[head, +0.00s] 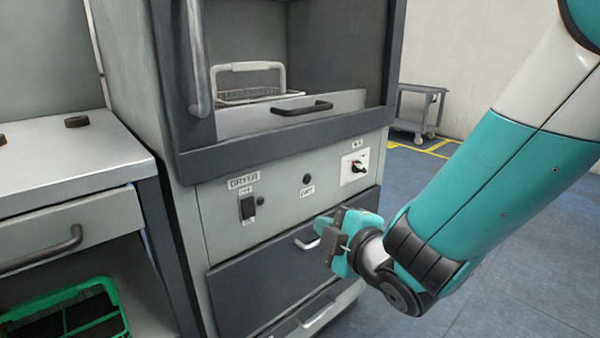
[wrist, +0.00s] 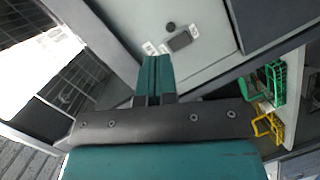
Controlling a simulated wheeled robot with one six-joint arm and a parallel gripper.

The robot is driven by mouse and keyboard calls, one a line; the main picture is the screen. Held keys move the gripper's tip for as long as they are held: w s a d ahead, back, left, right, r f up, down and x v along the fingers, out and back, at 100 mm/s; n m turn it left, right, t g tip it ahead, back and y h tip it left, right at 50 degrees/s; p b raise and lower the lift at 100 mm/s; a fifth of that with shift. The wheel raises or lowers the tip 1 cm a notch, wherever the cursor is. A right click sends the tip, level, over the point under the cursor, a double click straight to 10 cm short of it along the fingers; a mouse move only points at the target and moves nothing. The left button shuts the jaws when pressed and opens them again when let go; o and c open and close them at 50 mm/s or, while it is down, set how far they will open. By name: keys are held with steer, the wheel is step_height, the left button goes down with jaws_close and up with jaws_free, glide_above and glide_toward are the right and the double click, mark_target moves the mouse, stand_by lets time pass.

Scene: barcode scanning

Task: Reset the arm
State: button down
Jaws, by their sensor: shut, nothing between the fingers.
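My arm reaches in from the right in the head view, in teal and white. My gripper (head: 322,229) is in front of the dryer's lower front, just below the control panel. In the wrist view my gripper (wrist: 154,60) shows its two teal fingers pressed together, with nothing between them. The grey dryer (head: 290,190) has a black rocker switch (head: 248,208) at the left of its panel and a dark knob (head: 358,167) on a white plate at the right. The switch also shows in the wrist view (wrist: 180,41), beyond the fingertips.
A wire basket (head: 250,92) sits inside the open upper chamber. A drawer handle (head: 312,240) is close beside the gripper. A counter (head: 70,150) stands at left, with a green crate (head: 112,289) below. A cart (head: 420,108) stands at the back; blue floor is free at right.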

steer(key=s+d+r+m+g+h, duration=0.1)
steer(key=s+d+m+g, duration=0.25)
steer(key=s, duration=0.35)
steer(key=s+d+r+m+g+h, duration=0.1)
steer(key=s+d+m+g, duration=0.2)
steer(key=s+m+g, duration=0.35)
steer(key=s+d+r+m+g+h, duration=0.1)
steer(key=s+d+r+m+g, duration=0.15)
steer(key=s, duration=0.65)
step_height(320, 180, up, 30)
steer(key=d+g+p, duration=0.1)
steer(key=p, duration=2.9)
steer(key=shift+s+f+h, duration=0.2)
steer(key=shift+h, duration=0.1)
steer(key=shift+d, duration=0.1)
